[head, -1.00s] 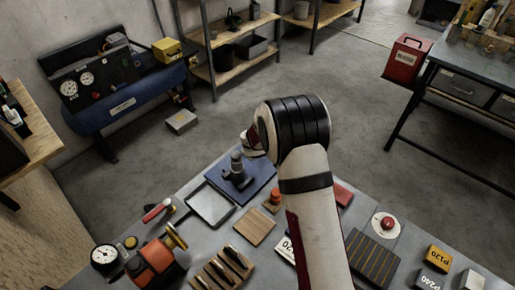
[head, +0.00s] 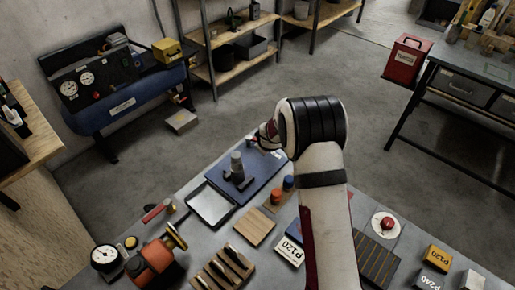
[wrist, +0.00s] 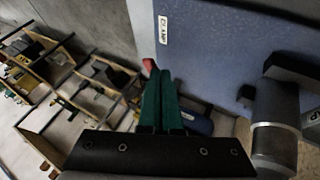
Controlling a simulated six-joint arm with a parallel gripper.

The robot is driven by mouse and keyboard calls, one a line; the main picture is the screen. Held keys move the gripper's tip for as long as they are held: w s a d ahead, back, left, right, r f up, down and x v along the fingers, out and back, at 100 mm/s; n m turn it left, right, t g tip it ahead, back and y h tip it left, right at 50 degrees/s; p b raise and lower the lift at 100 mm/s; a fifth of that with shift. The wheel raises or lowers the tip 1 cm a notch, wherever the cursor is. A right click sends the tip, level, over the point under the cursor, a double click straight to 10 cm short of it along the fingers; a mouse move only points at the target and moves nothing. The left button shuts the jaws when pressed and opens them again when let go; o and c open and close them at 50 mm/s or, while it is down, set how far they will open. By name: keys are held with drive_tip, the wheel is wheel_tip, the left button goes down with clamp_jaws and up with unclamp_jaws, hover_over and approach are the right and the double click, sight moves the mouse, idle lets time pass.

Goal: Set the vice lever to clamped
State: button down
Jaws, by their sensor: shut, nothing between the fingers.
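The blue base plate (head: 262,172) lies on the workbench in the head view, with a grey metal fixture (head: 237,168), seemingly the vice, standing on it. In the wrist view the plate (wrist: 215,65) fills the upper right and bears a white CLAMP label (wrist: 163,30). A grey metal cylinder with a dark bar (wrist: 277,120) is at the right. My gripper (wrist: 160,78) has green fingers, shut and empty, left of the cylinder and below the label. A small red piece (wrist: 148,63) shows behind the fingertips; I cannot tell whether it is the lever. My arm hides the fingers in the head view.
A tray (head: 210,205), a wooden block (head: 255,226) and small capped containers (head: 288,183) sit close to the plate. An orange tool (head: 155,264) and a gauge (head: 104,257) are at the front left. A red button (head: 386,224) is on the right.

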drive_tip(key=n+y, duration=0.1)
drive_tip(key=w+d+n+y, duration=0.1)
drive_tip(key=shift+n, duration=0.4)
drive_tip(key=w+n+y, duration=0.1)
drive_tip(key=n, duration=0.1)
drive_tip(key=w+d+n+g+y, duration=0.1)
drive_tip(key=n, duration=0.1)
drive_tip(key=shift+w+d+n+y, duration=0.1)
drive_tip(key=shift+w+n+y, duration=0.2)
drive_tip(key=shift+w, duration=0.05)
drive_tip(key=shift+w+d+n+g, duration=0.1)
drive_tip(key=shift+w+n+g, duration=0.2)
drive_tip(key=shift+w, duration=1.35)
drive_tip(key=s+d+r, duration=0.2)
drive_tip(key=d+r, duration=0.3)
drive_tip(key=r, duration=0.3)
drive_tip(key=shift+d, duration=0.35)
drive_tip(key=shift+w, duration=0.1)
